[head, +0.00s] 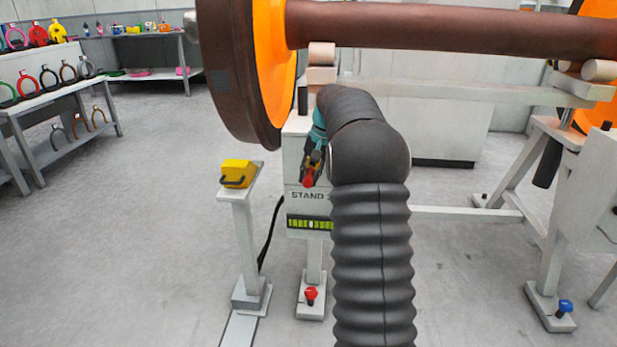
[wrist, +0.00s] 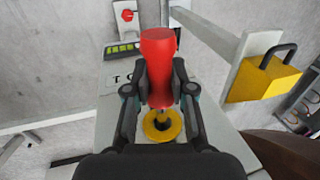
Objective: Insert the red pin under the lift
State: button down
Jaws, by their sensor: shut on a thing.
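A red pin (wrist: 158,52) with a thick red head is held between the fingers of my gripper (wrist: 160,90) in the wrist view. My arm hides part of this stand.
A yellow padlock (head: 238,174) sits on a post left of the stand. A large wheelset wheel (head: 228,70) and its axle (head: 450,32) are above. A red knob (head: 311,294) and a blue knob (head: 565,307) are on the feet.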

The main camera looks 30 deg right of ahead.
jog(key=shift+w+d, duration=0.7)
jog(key=shift+w, duration=0.35)
jog(key=c, duration=0.9)
grip_release()
jog(key=shift+r, duration=0.1)
jog(key=v, duration=1.2)
jog(key=shift+w, duration=0.1)
